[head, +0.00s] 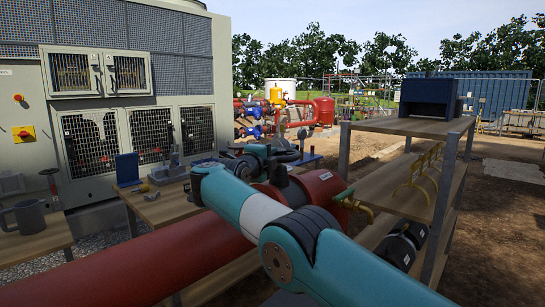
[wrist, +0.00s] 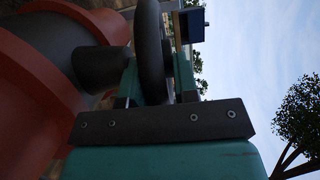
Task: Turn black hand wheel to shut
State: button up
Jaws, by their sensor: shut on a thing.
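The black hand wheel (head: 287,154) sits on a valve on the large red pipe, partly hidden behind my arm in the head view. In the wrist view its dark rim (wrist: 151,45) stands edge-on between my two teal fingers, and a dark grey stem or hub (wrist: 98,66) joins it on the left. My gripper (wrist: 155,82) is shut on the rim. In the head view my gripper (head: 262,152) is at the wheel's near left side, and its fingertips are hard to make out. The wheel's turn angle cannot be told.
The red pipe (head: 150,262) runs along the front with a red flange (head: 312,190) below the wheel. A brass tap (head: 355,207) sticks out beside it. A wooden shelf unit (head: 400,125) with a blue box stands right. A bench (head: 165,207) holds tools at left.

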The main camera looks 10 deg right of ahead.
jog(key=shift+w+f, duration=0.1)
jog(key=shift+f, duration=0.25)
jog(key=o, duration=0.8)
jog(key=shift+f, duration=0.1)
jog(key=shift+r, duration=0.2)
